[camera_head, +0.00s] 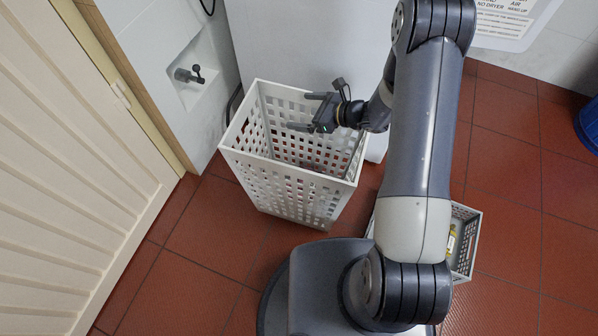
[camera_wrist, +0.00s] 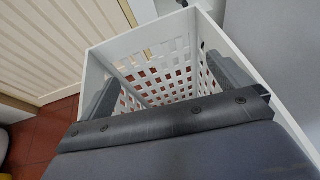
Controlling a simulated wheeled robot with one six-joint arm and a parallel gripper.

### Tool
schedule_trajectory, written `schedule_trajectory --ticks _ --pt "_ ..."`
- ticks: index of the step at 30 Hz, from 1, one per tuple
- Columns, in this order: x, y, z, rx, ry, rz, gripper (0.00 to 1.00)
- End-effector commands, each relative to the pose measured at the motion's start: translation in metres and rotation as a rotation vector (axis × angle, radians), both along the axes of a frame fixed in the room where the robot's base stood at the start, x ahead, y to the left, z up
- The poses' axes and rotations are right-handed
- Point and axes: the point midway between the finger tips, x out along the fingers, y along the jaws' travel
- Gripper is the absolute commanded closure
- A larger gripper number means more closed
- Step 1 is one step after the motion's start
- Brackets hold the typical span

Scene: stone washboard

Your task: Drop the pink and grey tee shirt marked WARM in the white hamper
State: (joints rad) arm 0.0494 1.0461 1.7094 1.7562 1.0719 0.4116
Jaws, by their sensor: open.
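The white hamper (camera_head: 290,167), a tall lattice basket with an open top, stands on the floor left of my arm. My gripper (camera_head: 300,111) is open over the hamper's mouth, its two fingers apart and pointing left, with nothing between them. In the wrist view the hamper (camera_wrist: 140,34) opens below the spread fingers, and its lattice inner walls show. No tee shirt marked WARM can be made out in either view. A small dull greyish patch shows low inside the hamper in the head view, too unclear to name. My gripper hides part of the inside.
A white cabinet-like block (camera_head: 310,40) stands behind the hamper. A wall tap (camera_head: 188,75) and a slatted door (camera_head: 70,150) are at left. A grey crate (camera_head: 468,215) with a yellow item (camera_head: 451,240) sits right of my base. A blue container (camera_head: 590,125) is at far right. Red tiles at right are clear.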

Motion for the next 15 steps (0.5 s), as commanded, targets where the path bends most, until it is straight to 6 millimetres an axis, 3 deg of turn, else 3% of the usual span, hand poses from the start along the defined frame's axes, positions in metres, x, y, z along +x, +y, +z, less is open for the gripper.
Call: schedule_trajectory --ticks 8,15 --pt "-0.001 -0.001 0.0 -0.001 0.001 0.0 0.01" --pt "-0.012 -0.029 0.014 -0.001 0.0 -0.005 0.01"
